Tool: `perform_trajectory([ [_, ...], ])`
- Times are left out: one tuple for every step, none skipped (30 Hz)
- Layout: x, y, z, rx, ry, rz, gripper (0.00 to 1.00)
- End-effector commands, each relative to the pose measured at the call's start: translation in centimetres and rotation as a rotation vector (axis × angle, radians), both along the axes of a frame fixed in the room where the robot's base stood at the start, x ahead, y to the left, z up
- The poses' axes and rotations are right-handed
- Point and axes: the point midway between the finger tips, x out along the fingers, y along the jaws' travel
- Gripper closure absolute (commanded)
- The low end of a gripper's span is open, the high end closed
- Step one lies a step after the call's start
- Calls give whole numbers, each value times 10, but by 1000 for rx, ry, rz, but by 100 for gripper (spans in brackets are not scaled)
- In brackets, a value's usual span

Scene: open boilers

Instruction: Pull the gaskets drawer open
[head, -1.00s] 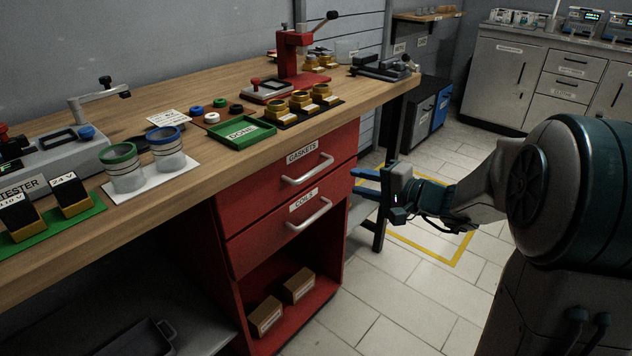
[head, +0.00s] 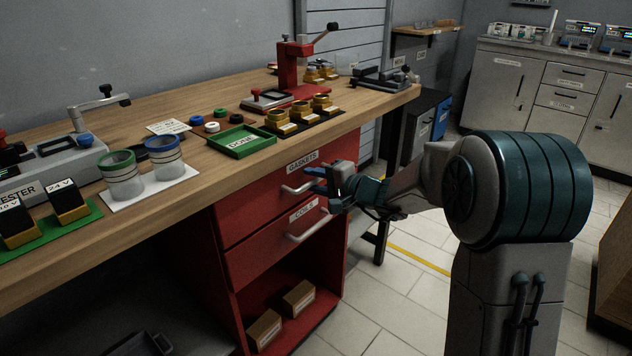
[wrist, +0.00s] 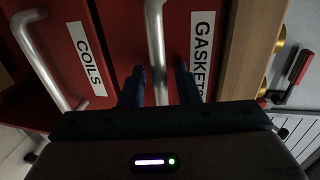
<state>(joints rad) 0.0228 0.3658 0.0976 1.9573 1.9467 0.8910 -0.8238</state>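The red gaskets drawer (head: 255,200) is the upper drawer under the wooden bench, with its front flush and closed. Its label reads GASKETS and also shows in the wrist view (wrist: 201,50). Its silver bar handle (head: 292,190) is partly hidden behind my gripper (head: 313,179) in the head view. In the wrist view, the handle (wrist: 155,38) runs between the two blue fingers of my gripper (wrist: 160,72). The fingers are apart, with a gap on each side of the bar. Whether their tips reach past the bar is hard to tell.
The coils drawer (head: 255,258) is closed just below, with its own handle (head: 312,228). An open shelf with two boxes (head: 298,297) lies under it. The bench top (head: 215,165) overhangs above. The tiled floor (head: 385,310) in front of the drawers is clear.

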Motion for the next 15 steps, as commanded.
perform_trajectory([
  [0,0,0,0,0,0,71],
  [0,0,0,0,0,0,71],
  [0,0,0,0,0,0,71],
  [0,0,0,0,0,0,71],
  [0,0,0,0,0,0,71],
  [0,0,0,0,0,0,79],
  [0,0,0,0,0,0,87],
  [0,0,0,0,0,0,96],
  [0,0,0,1,1,0,100],
  [0,0,0,1,1,0,100],
  [0,0,0,1,1,0,100],
  [0,0,0,1,1,0,100],
  [0,0,0,1,1,0,100],
  [0,-1,0,0,1,-1,100],
  [-1,-1,0,0,1,-1,100],
])
